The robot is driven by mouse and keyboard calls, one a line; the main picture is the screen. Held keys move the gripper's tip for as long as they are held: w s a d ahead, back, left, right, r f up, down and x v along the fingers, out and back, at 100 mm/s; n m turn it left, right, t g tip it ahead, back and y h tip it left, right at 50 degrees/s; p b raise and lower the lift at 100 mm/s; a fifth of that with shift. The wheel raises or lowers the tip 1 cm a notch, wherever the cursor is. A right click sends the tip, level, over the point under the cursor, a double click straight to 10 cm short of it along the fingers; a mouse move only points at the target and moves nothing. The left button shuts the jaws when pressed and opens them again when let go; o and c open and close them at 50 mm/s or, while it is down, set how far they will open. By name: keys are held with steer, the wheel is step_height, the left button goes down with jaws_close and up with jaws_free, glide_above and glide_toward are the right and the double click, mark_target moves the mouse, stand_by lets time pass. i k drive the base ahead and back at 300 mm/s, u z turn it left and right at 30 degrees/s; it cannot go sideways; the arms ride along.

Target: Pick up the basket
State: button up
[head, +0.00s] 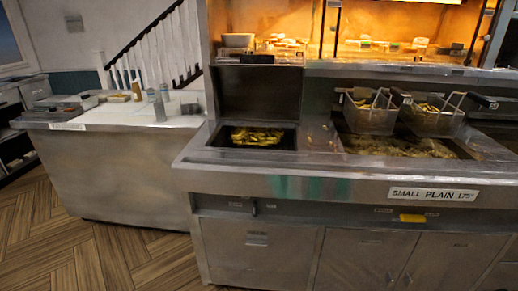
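Two wire frying baskets hang side by side above the wide fryer vat at the right of the head view. The left basket (369,118) and the right basket (434,121) both hold chips. My gripper is not in this view.
The steel fryer front (300,180) bears a "SMALL PLAIN" sign (433,194) and a yellow object (412,218). A steel counter (110,125) with bottles and trays stands at the left. A lit warming cabinet (360,35) is behind. Wood floor (100,250) is clear at lower left.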

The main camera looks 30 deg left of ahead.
mark_target(428, 115)
steer(key=z, duration=0.55)
steer(key=k, duration=1.3)
steer(key=z, duration=0.65)
steer(key=i, duration=0.95)
steer(key=u, duration=0.4)
steer(key=i, duration=1.35)
steer(key=u, duration=1.05)
steer(key=i, duration=0.9)
steer(key=u, duration=1.8)
